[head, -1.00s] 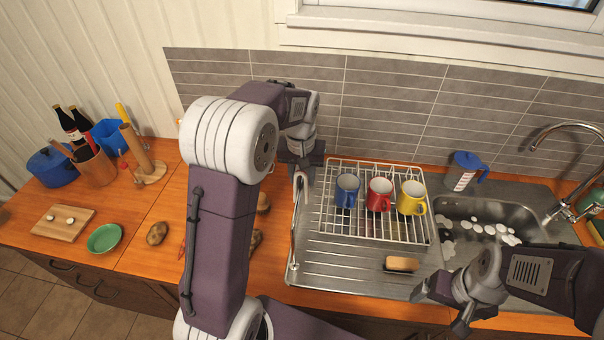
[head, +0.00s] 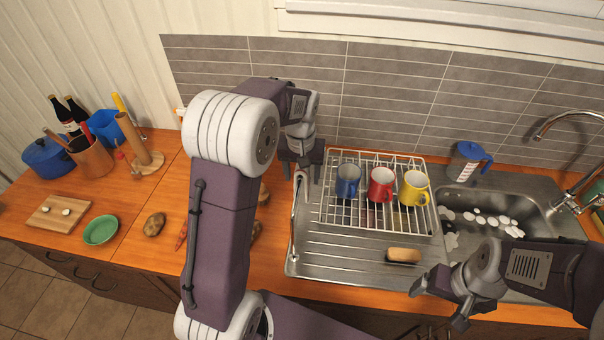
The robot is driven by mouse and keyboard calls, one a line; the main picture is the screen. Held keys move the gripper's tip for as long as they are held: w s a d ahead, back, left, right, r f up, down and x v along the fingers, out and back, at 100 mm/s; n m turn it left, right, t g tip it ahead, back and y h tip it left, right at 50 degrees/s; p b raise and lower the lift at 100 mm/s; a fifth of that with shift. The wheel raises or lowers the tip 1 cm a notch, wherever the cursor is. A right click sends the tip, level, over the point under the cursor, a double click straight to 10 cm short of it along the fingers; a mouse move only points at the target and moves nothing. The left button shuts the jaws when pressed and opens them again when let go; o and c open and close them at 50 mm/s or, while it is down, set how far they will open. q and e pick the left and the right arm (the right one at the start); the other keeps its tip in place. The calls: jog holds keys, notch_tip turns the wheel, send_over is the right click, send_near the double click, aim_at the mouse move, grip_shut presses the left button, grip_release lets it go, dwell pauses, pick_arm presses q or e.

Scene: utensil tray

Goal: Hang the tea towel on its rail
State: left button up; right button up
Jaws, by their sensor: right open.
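No tea towel can be made out in the head view, and no rail for it is clearly visible. My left gripper (head: 303,174) is at the back left corner of the steel drainer, left of the dish rack. Its jaws are small and partly hidden by its own wrist, so I cannot tell whether they hold anything. My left arm hides a strip of worktop and wall behind it. My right gripper (head: 438,301) is open and empty over the front edge of the sink unit, right of the brush.
The dish rack (head: 333,213) holds a blue mug (head: 347,181), a red mug (head: 380,186) and a yellow mug (head: 412,188). A brush (head: 404,255) lies on the drainer. A blue jug (head: 466,162) stands behind the sink (head: 535,212). A green bowl (head: 101,230) sits at left.

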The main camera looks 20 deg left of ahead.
pick_arm(q)
jog(key=r, duration=0.6)
jog(key=s+r, duration=0.1)
jog(key=r, duration=0.2)
jog(key=shift+d, duration=0.2)
